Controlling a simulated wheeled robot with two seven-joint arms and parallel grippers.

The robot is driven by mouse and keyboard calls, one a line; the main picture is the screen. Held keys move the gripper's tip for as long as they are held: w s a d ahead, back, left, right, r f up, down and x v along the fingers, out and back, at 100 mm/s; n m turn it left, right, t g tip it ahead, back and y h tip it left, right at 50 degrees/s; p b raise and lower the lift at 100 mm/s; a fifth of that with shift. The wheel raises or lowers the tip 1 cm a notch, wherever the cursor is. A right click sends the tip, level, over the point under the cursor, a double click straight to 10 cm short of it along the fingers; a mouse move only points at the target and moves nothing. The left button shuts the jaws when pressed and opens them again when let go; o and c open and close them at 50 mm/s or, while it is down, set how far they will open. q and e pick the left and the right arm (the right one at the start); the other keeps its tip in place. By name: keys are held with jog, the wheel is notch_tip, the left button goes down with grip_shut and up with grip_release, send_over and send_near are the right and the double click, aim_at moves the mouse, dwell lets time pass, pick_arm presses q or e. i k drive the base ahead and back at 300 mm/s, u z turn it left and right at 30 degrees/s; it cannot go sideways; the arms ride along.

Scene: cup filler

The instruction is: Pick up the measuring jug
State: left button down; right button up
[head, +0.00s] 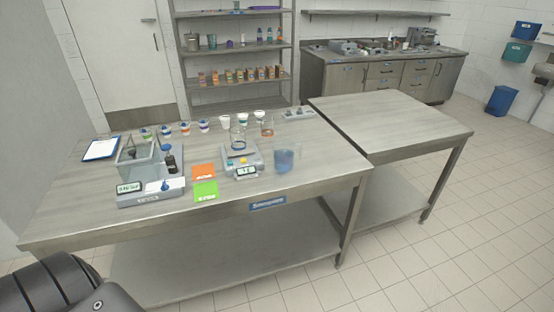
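A clear vessel with a bluish lower part (285,160), which looks like the measuring jug, stands upright near the front right of the near steel table (330,178). It is just right of a small scale (243,160) with a glass vessel (238,138) on it. A dark rounded part of my own arm shows in the bottom left corner, well away from the jug. Neither gripper is in view.
Green (205,191) and orange (204,172) cards lie left of the scale. A clear bin (139,158) and a device with a display (150,191) stand further left. Several small cups line the back. A second table (390,118) at the right is bare.

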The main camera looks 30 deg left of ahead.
aim_at(283, 160)
jog(key=u, duration=1.7)
jog(key=i, duration=0.5)
